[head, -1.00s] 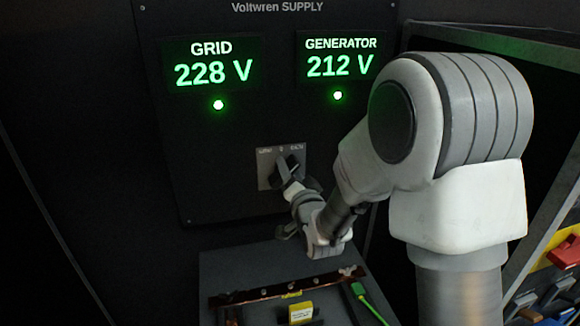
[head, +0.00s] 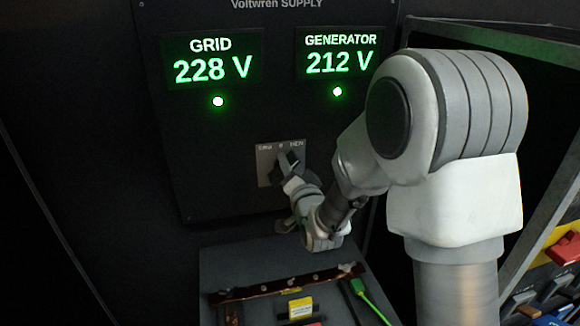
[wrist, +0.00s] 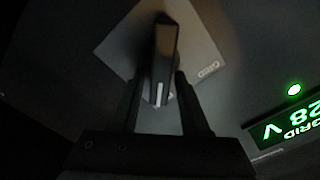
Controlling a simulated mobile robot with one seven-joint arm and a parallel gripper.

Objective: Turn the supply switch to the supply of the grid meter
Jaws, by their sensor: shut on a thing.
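The supply switch (head: 285,163) is a dark bar knob on a light square plate (head: 265,178) low on the supply panel. In the wrist view the knob (wrist: 165,45) stands between my gripper's fingers (wrist: 158,85), which are shut on it. A pale mark shows at the knob's lower end there, pointing away from the plate's GRID label at the right. Which position it points to I cannot tell. In the head view my gripper (head: 289,178) hides part of the switch. The grid meter (head: 212,70) reads 228 V; the generator meter (head: 338,62) reads 212 V. Both green lamps are lit.
A dark bench (head: 228,262) below the panel carries a copper bar (head: 258,288), a yellow block (head: 300,307) and a green-handled tool (head: 358,289).

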